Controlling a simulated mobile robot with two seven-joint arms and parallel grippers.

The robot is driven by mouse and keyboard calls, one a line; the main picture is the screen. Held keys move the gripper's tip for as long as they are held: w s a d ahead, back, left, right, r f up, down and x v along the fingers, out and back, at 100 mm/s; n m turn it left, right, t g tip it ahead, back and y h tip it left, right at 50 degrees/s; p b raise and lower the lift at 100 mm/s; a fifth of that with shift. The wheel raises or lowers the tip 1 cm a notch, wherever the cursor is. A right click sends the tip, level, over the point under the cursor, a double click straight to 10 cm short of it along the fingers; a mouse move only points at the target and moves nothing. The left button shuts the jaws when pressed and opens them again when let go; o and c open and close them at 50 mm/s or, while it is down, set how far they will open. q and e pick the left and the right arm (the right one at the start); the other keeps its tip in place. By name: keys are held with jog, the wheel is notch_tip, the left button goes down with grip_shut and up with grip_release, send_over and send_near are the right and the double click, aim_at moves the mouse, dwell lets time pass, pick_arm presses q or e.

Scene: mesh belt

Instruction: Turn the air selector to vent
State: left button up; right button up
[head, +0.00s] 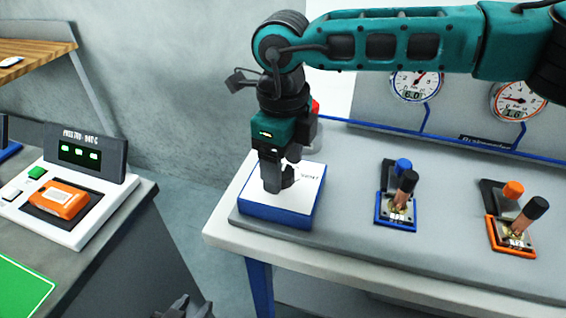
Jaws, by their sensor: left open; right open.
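A low box with a white top and blue sides (296,207) stands at the left end of the grey bench, with small dark lettering, possibly "VENT", at its far right corner. My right gripper (277,185) points down over the box top, its fingers at or just above the surface. It is open. A small dark part shows beside its fingers; I cannot tell whether it is a knob or a fingertip. Any selector handle and its setting are hidden by the gripper. My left gripper (184,308) is only partly visible at the bottom edge, dark, away from the bench.
A blue-based lever (405,190) and an orange-based lever (530,215) stand to the right. Two gauges (416,85) (519,100) and a blue pipe (427,118) are behind. A red part shows behind my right gripper. A console with an orange device (60,199) is at left.

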jog(key=shift+f, duration=0.4)
pick_arm(q)
jog(key=shift+w, duration=0.1)
pick_arm(e)
jog(key=shift+c, duration=0.3)
